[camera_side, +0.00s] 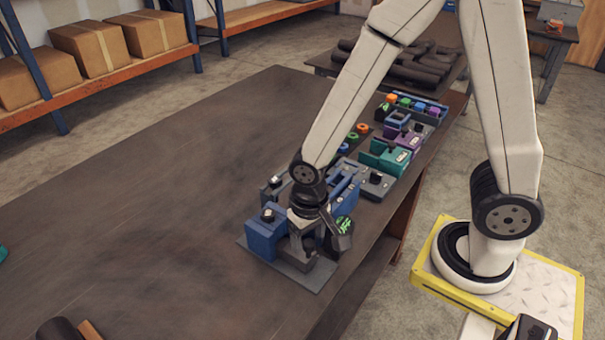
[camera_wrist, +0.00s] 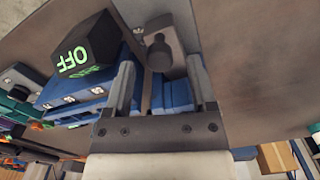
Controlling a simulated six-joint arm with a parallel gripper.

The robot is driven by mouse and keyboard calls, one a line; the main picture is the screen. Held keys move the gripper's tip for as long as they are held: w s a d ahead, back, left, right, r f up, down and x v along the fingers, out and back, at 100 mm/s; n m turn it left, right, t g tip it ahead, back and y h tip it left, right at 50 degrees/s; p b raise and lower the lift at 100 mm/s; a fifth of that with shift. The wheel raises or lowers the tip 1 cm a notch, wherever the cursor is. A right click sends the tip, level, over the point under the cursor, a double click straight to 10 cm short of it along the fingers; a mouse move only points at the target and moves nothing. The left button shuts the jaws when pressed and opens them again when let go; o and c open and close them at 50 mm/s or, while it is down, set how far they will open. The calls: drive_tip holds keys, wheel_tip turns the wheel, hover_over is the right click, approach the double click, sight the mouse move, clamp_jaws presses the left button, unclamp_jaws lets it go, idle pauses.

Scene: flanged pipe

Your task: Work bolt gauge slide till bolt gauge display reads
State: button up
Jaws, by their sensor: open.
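My gripper (camera_side: 309,238) points down at the blue and grey gauge (camera_side: 262,238) at the near end of the row of devices. In the wrist view my gripper (camera_wrist: 161,82) has its two fingers apart. A grey slide-like part with a dark round knob (camera_wrist: 160,50) shows between and just beyond the fingertips; I cannot tell whether they touch it. A black display box (camera_side: 343,228) sits right of my gripper. In the wrist view the display (camera_wrist: 88,47) shows green letters reading OFF. The fingers and wrist partly hide the gauge.
A grey base plate (camera_side: 315,277) lies under the gauge. Behind it stand a grey device (camera_side: 376,183), a teal device (camera_side: 385,157) and a purple device (camera_side: 402,136). The left side of the dark table (camera_side: 150,210) is largely clear.

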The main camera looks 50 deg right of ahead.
drive_tip(key=shift+r, duration=3.45)
drive_tip(key=shift+d, duration=0.1)
drive_tip(key=shift+w+d+f+n+t, duration=0.15)
drive_tip(key=shift+d+n+t, duration=0.35)
drive_tip(key=shift+d, duration=0.8)
drive_tip(key=shift+w+d+n+t, duration=0.1)
drive_tip(key=shift+d+n+t, duration=0.35)
drive_tip(key=shift+d, duration=0.9)
drive_tip(key=shift+w+d+f+n+t, duration=0.15)
drive_tip(key=shift+d+n+t, duration=0.3)
drive_tip(key=shift+d, duration=0.85)
drive_tip(key=shift+r, duration=0.1)
drive_tip(key=shift+a, duration=0.1)
drive_tip(key=shift+a+n+g, duration=0.3)
drive_tip(key=shift+a, duration=0.25)
drive_tip(key=a+n, duration=0.1)
drive_tip(key=a, duration=0.1)
drive_tip(key=a+g, duration=0.1)
drive_tip(key=a, duration=0.1)
drive_tip(key=s+a+n+g, duration=0.1)
drive_tip(key=a, duration=0.2)
drive_tip(key=shift+r+n, duration=0.15)
drive_tip(key=shift+n, duration=0.15)
